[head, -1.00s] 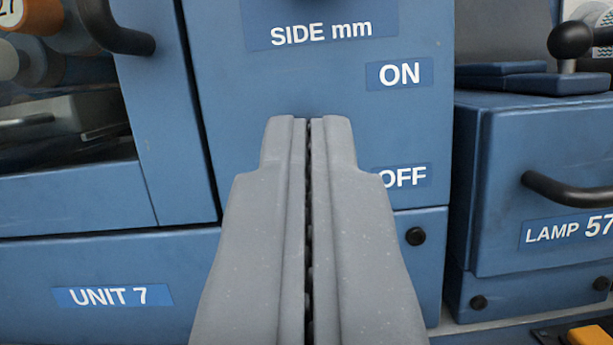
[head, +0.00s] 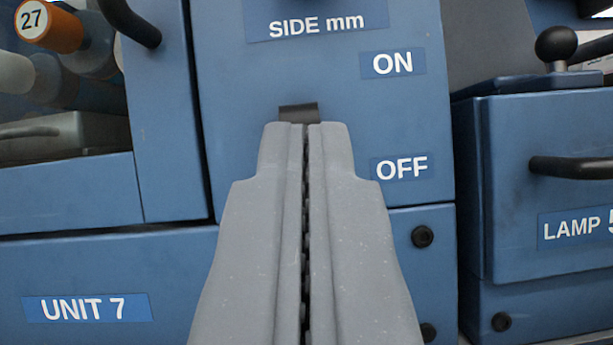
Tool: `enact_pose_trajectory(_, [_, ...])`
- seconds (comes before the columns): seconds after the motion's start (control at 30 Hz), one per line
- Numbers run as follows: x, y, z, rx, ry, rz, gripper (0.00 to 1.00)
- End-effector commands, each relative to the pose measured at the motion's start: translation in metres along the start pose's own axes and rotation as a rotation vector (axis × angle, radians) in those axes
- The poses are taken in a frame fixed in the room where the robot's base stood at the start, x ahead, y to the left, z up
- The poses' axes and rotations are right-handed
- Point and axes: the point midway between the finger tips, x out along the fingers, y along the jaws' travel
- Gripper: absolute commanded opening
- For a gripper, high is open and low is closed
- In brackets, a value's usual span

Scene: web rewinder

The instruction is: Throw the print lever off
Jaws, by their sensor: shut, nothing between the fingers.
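My gripper (head: 306,128) is shut and empty, with its two grey fingers pressed together in front of the blue panel (head: 230,75). A small dark piece (head: 299,112) shows just above the fingertips; it may be part of the print lever, but most of it is hidden behind the fingers. I cannot tell whether the fingertips touch it. To its right are the ON label (head: 393,64) and, lower, the OFF label (head: 401,167). The dark piece lies at a height between the two labels.
A black handle (head: 132,22) and a window with an orange-ended roller (head: 50,27) are at left. At right, a drawer box has a black handle (head: 572,167), with a black ball knob (head: 556,44) above it. A SIDE mm label (head: 316,28) is overhead.

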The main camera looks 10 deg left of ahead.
Motion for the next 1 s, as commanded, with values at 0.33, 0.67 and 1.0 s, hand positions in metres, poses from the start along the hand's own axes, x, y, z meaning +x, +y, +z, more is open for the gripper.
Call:
enact_pose_trajectory(0.33, [-0.002,0.000,0.005,0.001,-0.013,0.000,0.00])
enact_pose_trajectory(0.67, [0.012,0.001,-0.037,0.000,-0.005,0.000,0.00])
enact_pose_trajectory(1.0, [-0.039,0.001,-0.032,0.000,-0.007,0.000,0.00])
